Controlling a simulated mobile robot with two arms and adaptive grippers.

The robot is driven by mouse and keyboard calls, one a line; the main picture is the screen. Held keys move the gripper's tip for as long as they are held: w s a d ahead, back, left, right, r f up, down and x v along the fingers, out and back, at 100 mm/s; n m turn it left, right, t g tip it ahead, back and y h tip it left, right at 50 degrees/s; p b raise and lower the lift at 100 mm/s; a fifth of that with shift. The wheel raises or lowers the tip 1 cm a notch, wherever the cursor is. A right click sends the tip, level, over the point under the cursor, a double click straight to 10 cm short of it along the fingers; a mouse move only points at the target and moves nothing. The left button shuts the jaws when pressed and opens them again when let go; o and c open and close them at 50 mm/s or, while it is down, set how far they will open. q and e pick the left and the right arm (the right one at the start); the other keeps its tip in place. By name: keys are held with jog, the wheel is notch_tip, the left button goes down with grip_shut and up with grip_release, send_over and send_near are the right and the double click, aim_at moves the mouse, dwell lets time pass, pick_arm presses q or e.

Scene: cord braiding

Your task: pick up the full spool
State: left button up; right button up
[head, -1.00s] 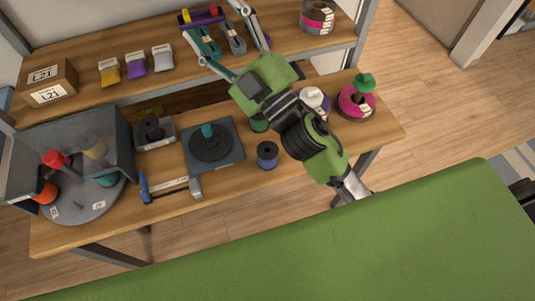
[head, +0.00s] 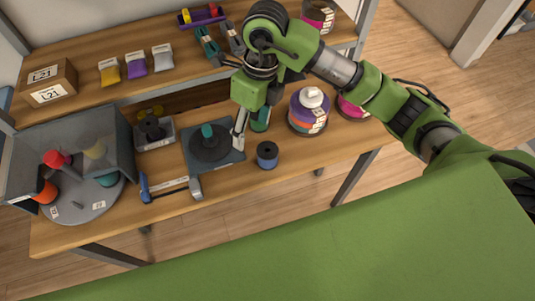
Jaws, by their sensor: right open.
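A blue spool (head: 267,155) with dark flanges stands upright near the front edge of the lower table. A green spool (head: 260,120) stands just behind it, partly covered by my right arm. I cannot tell from the picture which one counts as the full spool. My right gripper (head: 239,138) points down between the square turntable base and the green spool. It is open, with nothing seen between its fingers, and its tips are beside the green spool, left of and behind the blue one. My left gripper is not in view.
A square base with a dark disc (head: 196,160) is left of the gripper. A blue-handled tool (head: 146,190), a grey bin (head: 85,125) and an upper shelf (head: 85,50) surround the area.

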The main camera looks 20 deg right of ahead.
jog(key=d+h, duration=0.2)
jog(key=d, duration=0.2)
jog(key=p, duration=0.1)
send_over(267, 150)
notch_tip(267, 150, down, 7)
jog(key=shift+w+r, duration=0.1)
jog(key=shift+r, duration=0.05)
jog(key=shift+f, duration=0.65)
jog(key=f+p, duration=0.1)
jog(key=f, duration=0.1)
jog(key=s+f+p, duration=0.1)
jog(key=f, duration=0.1)
jog(key=shift+a, duration=0.1)
jog(key=shift+f+p, duration=0.3)
jog(key=shift+f, duration=0.35)
jog(key=shift+w, duration=0.1)
jog(key=c, duration=1.2)
